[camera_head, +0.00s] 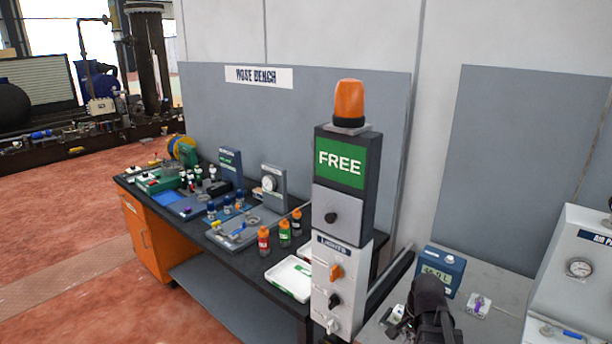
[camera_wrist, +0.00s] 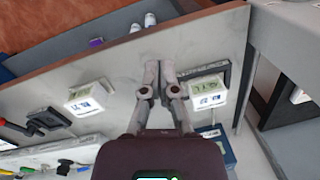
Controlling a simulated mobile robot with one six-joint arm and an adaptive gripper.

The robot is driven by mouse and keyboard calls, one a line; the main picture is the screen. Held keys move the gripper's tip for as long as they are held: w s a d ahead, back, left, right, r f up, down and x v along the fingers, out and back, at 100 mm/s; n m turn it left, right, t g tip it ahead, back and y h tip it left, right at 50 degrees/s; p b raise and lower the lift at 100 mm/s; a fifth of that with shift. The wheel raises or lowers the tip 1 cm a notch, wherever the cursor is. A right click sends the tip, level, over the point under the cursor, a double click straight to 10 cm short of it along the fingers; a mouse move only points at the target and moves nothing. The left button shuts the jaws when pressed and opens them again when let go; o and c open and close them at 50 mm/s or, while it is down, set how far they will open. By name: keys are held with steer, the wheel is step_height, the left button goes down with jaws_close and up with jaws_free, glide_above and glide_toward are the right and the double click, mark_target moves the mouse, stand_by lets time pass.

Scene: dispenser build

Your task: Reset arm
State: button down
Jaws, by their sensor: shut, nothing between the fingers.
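My gripper (camera_wrist: 160,75) shows in the wrist view with its two fingers together, shut and empty, above a grey bench top (camera_wrist: 120,62). In the head view a dark part of my arm (camera_head: 432,308) shows at the lower right, in front of the blue box with a display (camera_head: 441,268). The fingertips cannot be made out in the head view.
A light post with an orange beacon (camera_head: 349,103) and a green FREE sign (camera_head: 340,162) stands left of my arm. The hose bench (camera_head: 257,285) holds bottles and a white tray (camera_head: 289,278). In the wrist view, white-topped boxes (camera_wrist: 90,97) (camera_wrist: 208,92) flank my gripper.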

steer(key=s+a+f+n+h+b, duration=0.1)
steer(key=s+a+n, duration=0.2)
steer(key=a+n, duration=0.6)
steer(key=shift+a+f+n, duration=0.2)
steer(key=shift+a+n, duration=0.05)
steer(key=shift+n, duration=0.65)
